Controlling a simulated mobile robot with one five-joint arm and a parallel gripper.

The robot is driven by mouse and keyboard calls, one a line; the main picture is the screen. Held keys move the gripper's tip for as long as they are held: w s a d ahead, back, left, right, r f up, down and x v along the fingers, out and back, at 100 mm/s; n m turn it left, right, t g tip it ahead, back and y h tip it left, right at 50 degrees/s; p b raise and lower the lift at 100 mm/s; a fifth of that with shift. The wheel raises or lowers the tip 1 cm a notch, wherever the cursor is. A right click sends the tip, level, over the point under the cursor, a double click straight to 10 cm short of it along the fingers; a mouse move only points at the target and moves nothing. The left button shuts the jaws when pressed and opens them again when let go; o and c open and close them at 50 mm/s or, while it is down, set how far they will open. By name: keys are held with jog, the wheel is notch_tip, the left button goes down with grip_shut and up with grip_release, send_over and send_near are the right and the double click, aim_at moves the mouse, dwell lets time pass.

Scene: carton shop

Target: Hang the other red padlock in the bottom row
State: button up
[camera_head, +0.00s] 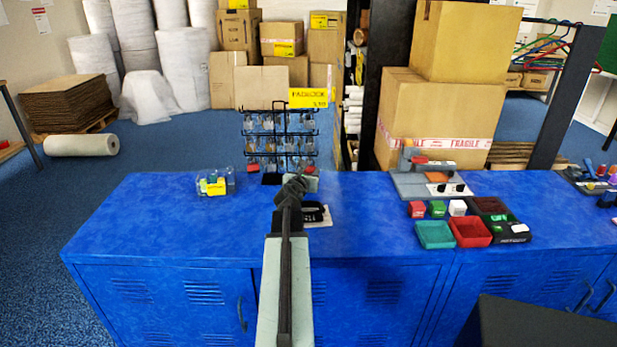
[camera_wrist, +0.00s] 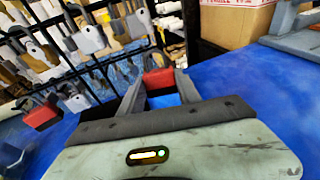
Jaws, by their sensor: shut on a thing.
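My gripper (camera_head: 294,184) is at the front of the black wire padlock rack (camera_head: 247,133) in the head view. In the wrist view my gripper (camera_wrist: 160,86) is shut on a red padlock (camera_wrist: 158,77), near the rack's lower right. I cannot tell whether its shackle touches a hook. Another red padlock (camera_wrist: 41,114) hangs low on the rack, left of the gripper in the wrist view. Several grey padlocks (camera_wrist: 88,39) hang on the upper hooks. The arm hides part of the rack's bottom row in the head view.
The rack stands at the back edge of the blue counter (camera_head: 160,220). A clear box of small items (camera_head: 214,182) is to the left. A black item (camera_head: 314,214) lies just right of my arm. Red (camera_head: 470,232) and teal trays (camera_head: 435,235) stand further right.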

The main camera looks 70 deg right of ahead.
jog(key=shift+w+d+f, duration=0.1)
jog(key=shift+w+d, duration=0.1)
jog(key=shift+d, duration=0.3)
jog(key=shift+w+d, duration=0.2)
jog(key=shift+d, duration=0.25)
jog(key=shift+w+d+f+b, duration=0.15)
jog(key=shift+d+b, duration=0.05)
jog(key=shift+d, duration=0.15)
jog(key=shift+w+d+f+b, duration=0.1)
jog(key=shift+d+f+b, duration=0.1)
jog(key=shift+d, duration=0.1)
jog(key=o, duration=1.3)
jog(key=shift+a+r, duration=0.1)
jog(key=p+v, duration=0.1)
jog(key=v, duration=0.6)
jog(key=shift+s+a+r+p, duration=0.1)
jog(key=shift+a+p, duration=0.2)
jog(key=shift+a, duration=0.05)
